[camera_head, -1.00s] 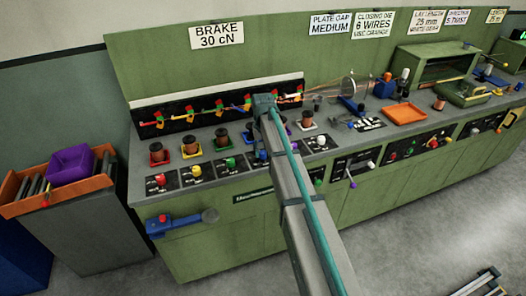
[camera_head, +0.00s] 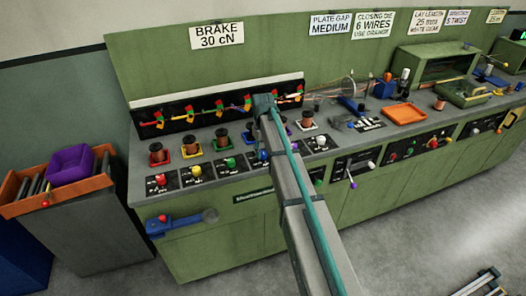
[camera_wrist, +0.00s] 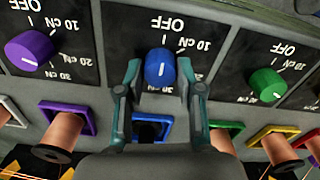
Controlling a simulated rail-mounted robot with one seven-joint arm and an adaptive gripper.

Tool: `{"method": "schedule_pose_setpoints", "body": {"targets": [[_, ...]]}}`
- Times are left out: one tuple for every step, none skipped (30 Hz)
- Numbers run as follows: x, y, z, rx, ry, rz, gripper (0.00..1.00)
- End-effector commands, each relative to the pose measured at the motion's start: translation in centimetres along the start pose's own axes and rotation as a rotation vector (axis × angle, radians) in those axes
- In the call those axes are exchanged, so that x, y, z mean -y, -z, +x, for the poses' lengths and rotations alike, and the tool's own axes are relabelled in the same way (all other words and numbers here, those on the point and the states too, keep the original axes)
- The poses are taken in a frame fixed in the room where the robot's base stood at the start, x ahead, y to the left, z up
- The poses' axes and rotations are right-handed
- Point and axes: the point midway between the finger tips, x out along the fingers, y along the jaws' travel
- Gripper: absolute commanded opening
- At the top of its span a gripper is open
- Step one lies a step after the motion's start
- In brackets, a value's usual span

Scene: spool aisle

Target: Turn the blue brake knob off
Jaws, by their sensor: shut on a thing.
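The blue brake knob (camera_wrist: 160,67) is in the middle of the wrist view, on a black dial plate marked OFF, 10 cN and further values. Its white line runs straight up and down in the picture; I cannot tell which end is the pointer. My gripper (camera_wrist: 160,75) has one finger on each side of the knob and is shut on it. In the head view a bit of the blue knob (camera_head: 263,155) shows left of my arm. My gripper is hidden there behind my arm.
A purple knob (camera_wrist: 30,50) and a green knob (camera_wrist: 266,85) flank the blue one closely. Copper spools (camera_wrist: 62,135) on coloured square frames stand close to my fingers. An orange tray (camera_head: 404,115) lies further right on the green bench.

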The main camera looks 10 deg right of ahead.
Motion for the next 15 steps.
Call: {"method": "schedule_pose_setpoints", "body": {"targets": [[0.00, 0.00, -0.03, 0.000, 0.000, -0.002, 0.02], [0.00, 0.00, -0.03, 0.000, 0.000, -0.002, 0.02], [0.00, 0.00, -0.03, 0.000, 0.000, -0.001, 0.02], [0.00, 0.00, -0.03, 0.000, 0.000, -0.001, 0.40], [0.00, 0.00, -0.03, 0.000, 0.000, -0.001, 0.45], [0.00, 0.00, -0.03, 0.000, 0.000, -0.001, 0.52], [0.00, 0.00, -0.02, 0.000, 0.000, -0.001, 0.56], [0.00, 0.00, -0.02, 0.000, 0.000, -0.001, 0.61], [0.00, 0.00, -0.02, 0.000, 0.000, 0.000, 0.62], [0.00, 0.00, -0.02, 0.000, 0.000, 0.000, 0.62], [0.00, 0.00, -0.02, 0.000, 0.000, 0.000, 0.62], [0.00, 0.00, -0.01, 0.000, 0.000, 0.000, 0.62], [0.00, 0.00, -0.01, 0.000, 0.000, 0.000, 0.62], [0.00, 0.00, -0.01, 0.000, 0.000, 0.000, 0.62], [0.00, 0.00, -0.01, 0.000, 0.000, 0.000, 0.62]]}}
